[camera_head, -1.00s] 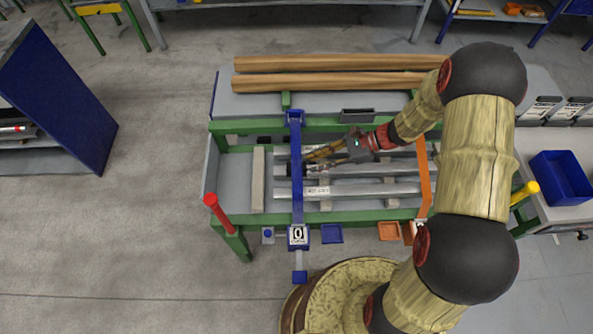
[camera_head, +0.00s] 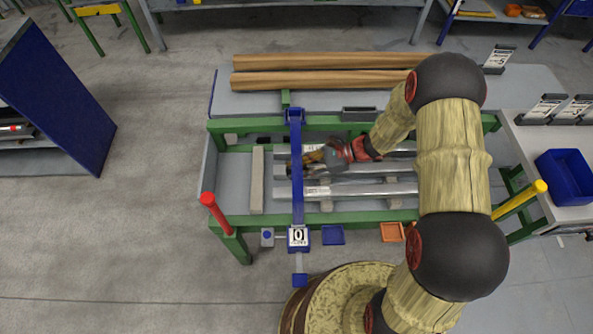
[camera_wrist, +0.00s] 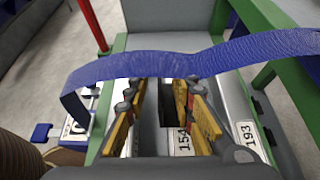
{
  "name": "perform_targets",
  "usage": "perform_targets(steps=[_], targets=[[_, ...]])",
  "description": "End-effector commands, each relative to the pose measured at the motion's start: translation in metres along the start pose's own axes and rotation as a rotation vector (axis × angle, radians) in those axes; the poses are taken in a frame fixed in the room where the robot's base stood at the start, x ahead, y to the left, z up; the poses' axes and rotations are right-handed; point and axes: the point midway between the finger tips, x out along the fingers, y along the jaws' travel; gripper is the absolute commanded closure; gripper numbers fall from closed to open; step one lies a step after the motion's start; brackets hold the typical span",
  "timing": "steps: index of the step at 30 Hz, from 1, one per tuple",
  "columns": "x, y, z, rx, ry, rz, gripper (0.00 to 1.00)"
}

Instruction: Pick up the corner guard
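Several long grey metal profiles lie side by side on the runout table (camera_head: 232,180). I cannot tell for sure which one is the corner guard. The front profile (camera_head: 370,190) carries a white label, and its length is partly under the blue crossbar. In the wrist view one profile (camera_wrist: 236,108) bears the label 193, and a label 154 (camera_wrist: 182,142) sits between my fingers. My gripper (camera_head: 316,157) is low over the back profiles, just right of the blue crossbar. Its yellow-padded fingers (camera_wrist: 160,98) are apart, with a dark gap between them. Contact with a profile cannot be told.
The blue crossbar (camera_head: 297,170) spans the table close to my fingertips and crosses the wrist view (camera_wrist: 150,66). A grey block (camera_head: 257,180) lies to its left. Two wooden beams (camera_head: 320,62) lie behind. A red post (camera_head: 216,212) rises at the front left corner.

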Motion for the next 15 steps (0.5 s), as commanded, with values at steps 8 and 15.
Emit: perform_targets(steps=[8,15], targets=[[-0.0009,-0.0001,0.0004,-0.001,0.0,0.0,0.85],[-0.001,-0.0001,0.0003,-0.001,0.0,0.0,0.99]])
